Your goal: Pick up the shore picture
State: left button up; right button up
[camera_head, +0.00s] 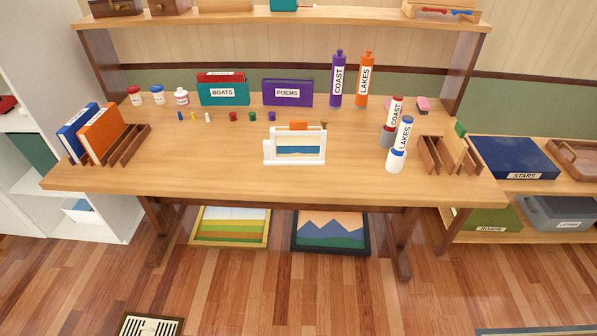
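A small picture in a white frame (295,151) stands near the middle of the wooden desk. It shows a blue band with pale and sandy bands, which fits a shore. An orange piece (299,125) shows at its top edge, and a small brownish object (324,124) shows behind its right corner. Two larger pictures are under the desk: one with yellow and green field bands (230,226), one with blue mountains (331,232) in a dark frame. Neither of my grippers is in view.
Several small colored pots stand behind the picture. The BOATS (223,92) and POEMS (288,92) boxes are at the back. Labeled tubes (404,133) stand to the right, beside a wooden rack (432,154). A book rack (128,146) is at left. The desk front (210,173) is clear.

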aim_at(286, 146)
jog(key=u, duration=1.05)
jog(key=i, duration=1)
jog(key=z, duration=0.15)
